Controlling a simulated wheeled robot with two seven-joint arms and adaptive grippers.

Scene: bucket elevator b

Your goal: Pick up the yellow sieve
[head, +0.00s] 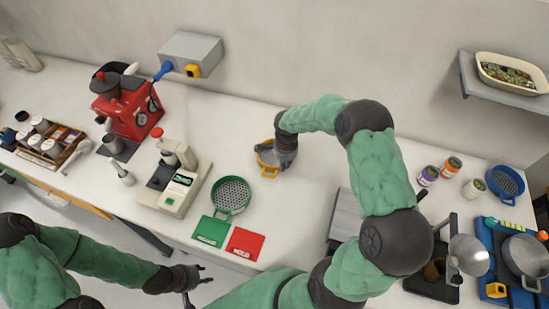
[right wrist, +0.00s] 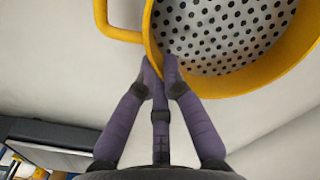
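The yellow sieve (head: 265,163) is on or just above the white counter in the head view, partly hidden by my right gripper (head: 279,158). In the right wrist view the yellow sieve (right wrist: 155,52) shows its rim, a looped handle at upper left and a perforated grey bottom. The fingers of my right gripper (right wrist: 160,70) are closed together on its rim, one on either side. I cannot tell whether the sieve is clear of the counter. My left gripper (head: 199,279) is open and empty, low in front of the counter's edge.
A green sieve (head: 231,195) lies left of the yellow one, near a green card (head: 211,231) and a red card (head: 245,243). A white scale-like machine (head: 174,188) and a red machine (head: 128,108) stand further left. A blue sieve (head: 506,182) and jars are at right.

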